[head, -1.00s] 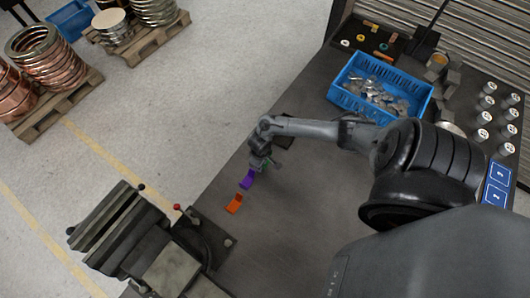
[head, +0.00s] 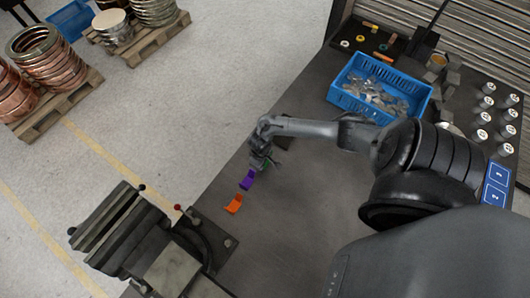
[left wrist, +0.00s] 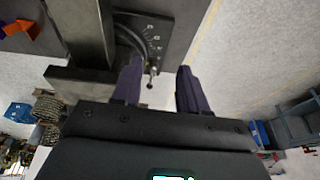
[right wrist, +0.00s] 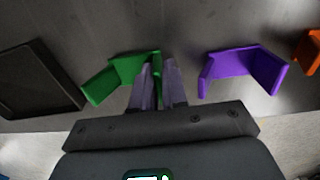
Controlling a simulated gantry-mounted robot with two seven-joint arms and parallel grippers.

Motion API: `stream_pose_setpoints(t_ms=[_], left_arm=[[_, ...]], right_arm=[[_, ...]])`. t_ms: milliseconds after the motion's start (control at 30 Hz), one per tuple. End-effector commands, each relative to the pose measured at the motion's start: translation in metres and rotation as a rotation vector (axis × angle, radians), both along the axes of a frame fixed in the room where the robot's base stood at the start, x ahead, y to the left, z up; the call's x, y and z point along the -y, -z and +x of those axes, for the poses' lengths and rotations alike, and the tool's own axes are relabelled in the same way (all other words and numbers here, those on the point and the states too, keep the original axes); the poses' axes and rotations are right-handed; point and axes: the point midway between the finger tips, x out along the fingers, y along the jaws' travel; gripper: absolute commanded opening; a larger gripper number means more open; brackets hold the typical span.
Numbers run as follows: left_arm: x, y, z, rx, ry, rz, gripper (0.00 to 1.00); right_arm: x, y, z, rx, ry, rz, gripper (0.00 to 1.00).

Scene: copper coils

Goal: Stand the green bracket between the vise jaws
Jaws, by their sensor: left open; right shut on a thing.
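The green bracket (right wrist: 118,78) is an angled piece on the table in the right wrist view; one of its upright walls is between the fingers of my right gripper (right wrist: 160,88), which is shut on it. In the head view my right gripper (head: 262,164) mostly hides the bracket. The dark vise (head: 120,228) stands at the table's left end in the head view, its jaws with a gap between them. My left gripper (left wrist: 158,85) is open and empty, beside parts of the vise (left wrist: 90,35) in the left wrist view. The head view does not show it.
A purple bracket (right wrist: 240,68) stands close to the right of the green one, with an orange bracket (right wrist: 313,50) beyond it. A dark flat tray (right wrist: 38,80) lies to the left. A blue bin (head: 380,88) of metal parts is at the back. The table's middle is clear.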

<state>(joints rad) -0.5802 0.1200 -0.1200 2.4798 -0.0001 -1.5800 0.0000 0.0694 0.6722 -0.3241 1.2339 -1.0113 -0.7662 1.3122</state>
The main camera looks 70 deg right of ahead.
Motion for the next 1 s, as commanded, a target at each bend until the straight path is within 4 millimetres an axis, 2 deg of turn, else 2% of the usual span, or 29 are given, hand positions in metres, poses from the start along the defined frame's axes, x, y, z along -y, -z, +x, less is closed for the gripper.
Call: stream_pose_setpoints(t_ms=[700,1000], left_arm=[[0.000,-0.046,0.000,0.000,0.000,0.000,0.43],[0.000,-0.055,0.000,0.001,0.000,0.000,0.43]], right_arm=[[0.000,-0.039,0.000,0.001,0.000,0.000,0.00],[0.000,-0.045,0.000,0.000,0.000,0.000,0.00]])
